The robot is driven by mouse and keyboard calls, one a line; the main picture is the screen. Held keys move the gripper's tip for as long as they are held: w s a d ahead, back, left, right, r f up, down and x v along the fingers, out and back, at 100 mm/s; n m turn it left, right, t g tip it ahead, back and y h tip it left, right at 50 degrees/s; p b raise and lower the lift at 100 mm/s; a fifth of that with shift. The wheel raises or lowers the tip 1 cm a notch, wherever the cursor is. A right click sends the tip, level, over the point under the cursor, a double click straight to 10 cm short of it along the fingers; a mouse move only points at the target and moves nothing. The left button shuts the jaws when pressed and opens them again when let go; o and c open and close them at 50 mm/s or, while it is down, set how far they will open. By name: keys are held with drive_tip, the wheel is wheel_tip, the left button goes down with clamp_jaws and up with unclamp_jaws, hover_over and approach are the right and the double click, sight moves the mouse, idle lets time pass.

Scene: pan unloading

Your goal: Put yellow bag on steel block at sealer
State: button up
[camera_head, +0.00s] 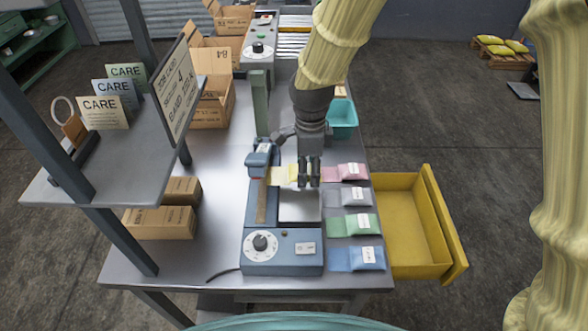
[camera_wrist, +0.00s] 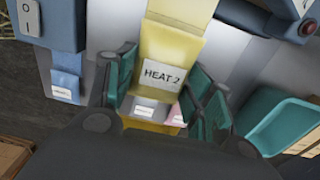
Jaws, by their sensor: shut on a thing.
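The yellow bag (camera_head: 281,175) is between the fingers of my gripper (camera_head: 308,180), its yellow end reaching left toward the sealer's blue jaw head. In the wrist view the yellow bag (camera_wrist: 172,48) shows a "HEAT 2" label, with green finger pads of my gripper (camera_wrist: 163,92) on both sides of it. The gripper is shut on the bag. The steel block (camera_head: 299,208) is a pale flat plate beside the blue sealer (camera_head: 283,258). The bag is at the block's far end; I cannot tell whether it touches the block.
Pink (camera_head: 353,171), lilac (camera_head: 349,197), green (camera_head: 354,225) and blue (camera_head: 358,258) bags lie in a column right of the block. A teal bin (camera_head: 343,120) stands behind. A yellow drawer (camera_head: 405,225) sticks out at right. Cartons (camera_head: 160,223) and a shelf (camera_head: 120,160) stand left.

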sight(293, 169)
drive_tip(key=a, duration=0.2)
drive_tip(key=a+p, duration=0.1)
drive_tip(key=shift+s+a+f, duration=0.15)
drive_tip(key=shift+a, duration=0.2)
drive_tip(key=shift+f+p, duration=0.3)
drive_tip(key=shift+d+f, duration=0.2)
drive_tip(key=shift+f, duration=0.1)
drive_tip(key=shift+a, duration=0.1)
drive_tip(key=shift+f, duration=0.55)
drive_tip(key=o, duration=1.1)
drive_tip(key=shift+o, duration=0.2)
